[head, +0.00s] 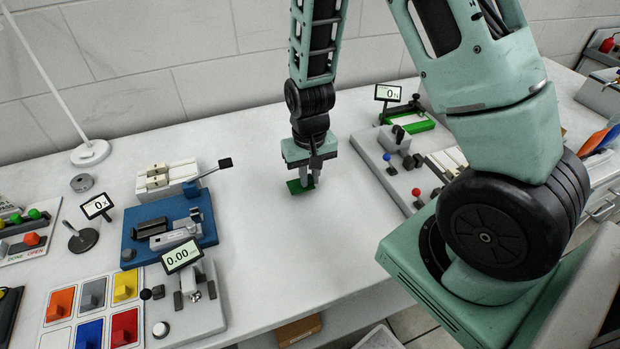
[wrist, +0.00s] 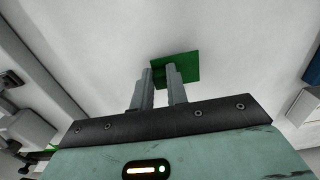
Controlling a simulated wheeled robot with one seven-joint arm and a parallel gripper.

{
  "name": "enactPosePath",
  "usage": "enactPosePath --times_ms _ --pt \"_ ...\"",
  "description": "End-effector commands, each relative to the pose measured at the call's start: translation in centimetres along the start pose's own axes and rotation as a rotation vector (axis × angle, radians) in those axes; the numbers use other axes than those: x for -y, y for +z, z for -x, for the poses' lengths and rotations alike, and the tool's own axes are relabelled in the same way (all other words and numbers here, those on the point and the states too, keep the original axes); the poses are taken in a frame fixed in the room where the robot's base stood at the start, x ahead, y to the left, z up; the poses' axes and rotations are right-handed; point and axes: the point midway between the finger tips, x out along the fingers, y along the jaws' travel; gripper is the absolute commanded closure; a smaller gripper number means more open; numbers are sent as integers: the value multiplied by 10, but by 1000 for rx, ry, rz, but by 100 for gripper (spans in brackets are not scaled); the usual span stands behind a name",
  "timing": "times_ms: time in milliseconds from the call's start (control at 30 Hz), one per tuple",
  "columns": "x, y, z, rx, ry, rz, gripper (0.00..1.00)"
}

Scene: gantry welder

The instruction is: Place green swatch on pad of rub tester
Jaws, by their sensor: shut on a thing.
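The green swatch (head: 296,187) is a small flat green piece with a raised grip. My gripper (head: 309,181) is shut on it, near the middle of the white bench. In the wrist view the swatch (wrist: 184,68) shows at the tips of the two fingers of my gripper (wrist: 161,74). Whether the swatch touches the bench is hard to tell. I cannot tell for sure which device is the rub tester; candidates are the blue-based device (head: 170,228) with a lever on the left and the grey-based device (head: 381,160) on the right. No pad can be told for certain.
A grey device (head: 207,313) with a 0.00 display stands front left, beside coloured swatch tiles (head: 60,303). A lamp base (head: 90,153) is at the back left. The bench is clear around my gripper, between the left and right devices.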

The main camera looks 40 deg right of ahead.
Motion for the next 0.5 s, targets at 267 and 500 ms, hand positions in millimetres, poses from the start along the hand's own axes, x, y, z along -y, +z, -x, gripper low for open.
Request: enactPosePath --times_ms 267,500 --pt "0 0 -16 -2 -1 0 100" --pt "0 0 -19 -1 0 0 100"
